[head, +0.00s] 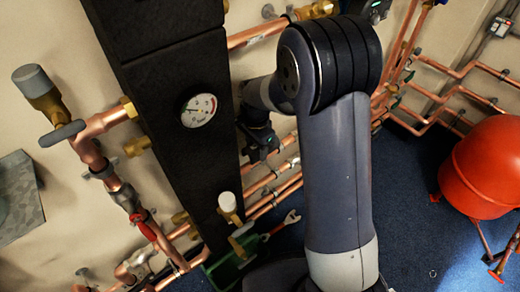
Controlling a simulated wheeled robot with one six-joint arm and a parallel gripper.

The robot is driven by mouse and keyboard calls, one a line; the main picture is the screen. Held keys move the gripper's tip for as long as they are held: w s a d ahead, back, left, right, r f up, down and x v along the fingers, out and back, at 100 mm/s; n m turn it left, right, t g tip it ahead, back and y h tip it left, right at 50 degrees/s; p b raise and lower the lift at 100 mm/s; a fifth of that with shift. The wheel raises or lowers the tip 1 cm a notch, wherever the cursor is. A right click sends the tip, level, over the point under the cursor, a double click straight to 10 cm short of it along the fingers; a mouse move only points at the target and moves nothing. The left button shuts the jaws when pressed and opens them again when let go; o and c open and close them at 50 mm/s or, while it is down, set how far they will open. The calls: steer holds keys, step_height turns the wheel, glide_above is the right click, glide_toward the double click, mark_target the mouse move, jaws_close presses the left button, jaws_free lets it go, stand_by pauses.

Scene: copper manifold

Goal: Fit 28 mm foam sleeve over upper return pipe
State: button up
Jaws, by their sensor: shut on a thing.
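My gripper (262,148) is small and dark in the head view, just right of the black insulated block. It is shut on a dark piece that looks like the foam sleeve; its outline blends with the jaws, and I cannot tell its ends or whether it touches a pipe. An upper copper pipe (250,36) runs from the block toward the upper right, above my gripper, and passes behind my arm. Lower copper pipes (284,172) run below the gripper. I cannot tell for certain which pipe is the upper return.
The black block (172,75) carries a round gauge (198,110). Valves and copper pipes (97,125) crowd the left wall. A green bin (226,270) and a wrench (284,223) are below. A red vessel (485,165) stands right, with open blue floor (405,215) before it.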

steer(key=shift+f+b, duration=1.3)
steer(key=shift+f, duration=1.1)
steer(key=shift+f, duration=0.2)
steer(key=o, duration=1)
steer(key=shift+o, duration=0.2)
steer(key=shift+r, duration=0.1)
step_height(320, 180, up, 11)
steer(key=p, duration=0.3)
steer(key=shift+f, duration=0.2)
